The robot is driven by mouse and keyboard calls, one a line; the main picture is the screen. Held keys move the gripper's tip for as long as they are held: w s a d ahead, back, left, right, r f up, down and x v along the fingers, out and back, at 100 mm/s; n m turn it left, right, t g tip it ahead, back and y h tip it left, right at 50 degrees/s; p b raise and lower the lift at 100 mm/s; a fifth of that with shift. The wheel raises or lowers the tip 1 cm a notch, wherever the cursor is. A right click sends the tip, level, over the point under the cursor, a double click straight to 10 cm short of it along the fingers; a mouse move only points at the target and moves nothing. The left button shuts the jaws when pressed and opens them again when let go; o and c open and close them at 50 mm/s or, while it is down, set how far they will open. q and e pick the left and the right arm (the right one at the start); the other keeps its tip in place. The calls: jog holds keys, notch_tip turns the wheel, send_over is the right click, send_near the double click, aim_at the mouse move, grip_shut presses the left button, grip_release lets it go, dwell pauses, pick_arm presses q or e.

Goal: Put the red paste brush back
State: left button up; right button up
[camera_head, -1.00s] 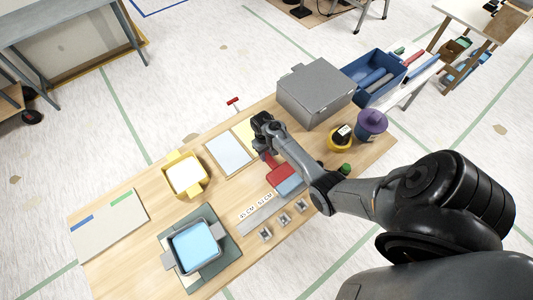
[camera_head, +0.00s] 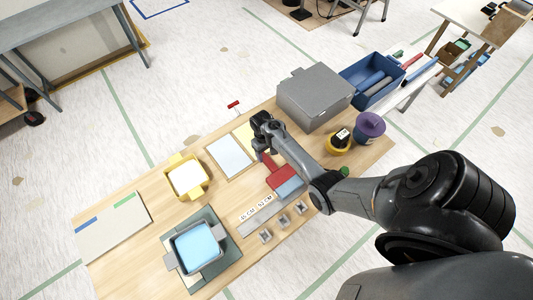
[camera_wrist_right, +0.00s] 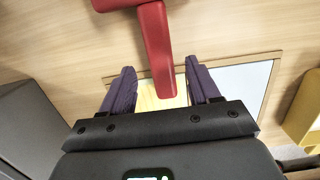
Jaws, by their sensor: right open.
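The red paste brush (camera_head: 280,174) lies on the wooden table, its handle pointing toward my right gripper (camera_head: 262,143). A blue-grey piece (camera_head: 290,187) lies against the brush's near side; I cannot tell whether it belongs to the brush. In the right wrist view the red handle (camera_wrist_right: 157,50) runs down between the two purple fingers of the right gripper (camera_wrist_right: 160,76). The fingers are open, apart from the handle on both sides. The height of the fingers over the table is hard to tell. My left gripper is not in view.
A grey box (camera_head: 315,98) and a blue bin (camera_head: 372,78) stand beyond the arm. A purple-lidded pot (camera_head: 369,127) and a yellow bowl (camera_head: 339,140) are to the right. A yellow tub (camera_head: 187,177), a pale sheet (camera_head: 229,156) and a blue-filled tray (camera_head: 198,246) lie left.

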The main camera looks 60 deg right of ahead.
notch_tip(320, 180, up, 9)
jog(key=w+p, duration=0.1)
jog(key=p, duration=0.6)
jog(key=s+a+r+n+t, duration=0.2)
jog(key=s+a+r+n, duration=0.1)
jog(key=s+a+r, duration=0.5)
jog(key=s+a+r+n+t, duration=0.3)
jog(key=s+a+r, duration=0.6)
jog(key=a, duration=0.7)
notch_tip(320, 180, up, 3)
jog(key=shift+a+f+p, duration=0.15)
jog(key=shift+a+p, duration=0.2)
jog(key=shift+p, duration=0.1)
